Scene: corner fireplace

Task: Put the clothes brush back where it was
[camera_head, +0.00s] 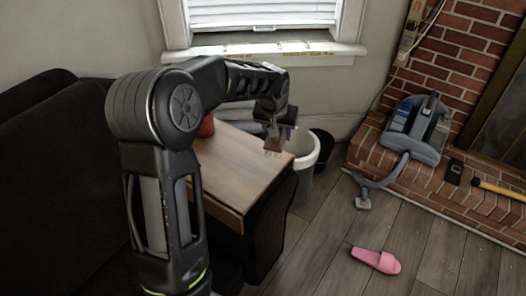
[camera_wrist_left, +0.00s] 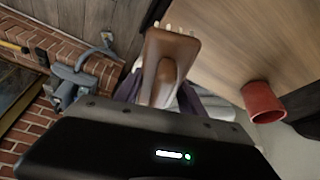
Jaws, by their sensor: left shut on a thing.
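The clothes brush (camera_wrist_left: 168,65) has a brown body and pale bristle tufts at its far end. In the left wrist view it is held in my left gripper (camera_wrist_left: 165,100). In the head view my left gripper (camera_head: 274,128) is above the far right corner of the wooden table (camera_head: 232,170), with the brush (camera_head: 274,143) hanging below it. I cannot tell whether the brush touches the table top. My right gripper is in neither view.
A red cup (camera_head: 206,126) stands on the table, partly behind my arm; it also shows in the wrist view (camera_wrist_left: 262,102). A white bin (camera_head: 306,150) stands beside the table. A vacuum (camera_head: 416,128) sits on the brick hearth. A pink slipper (camera_head: 376,260) lies on the floor.

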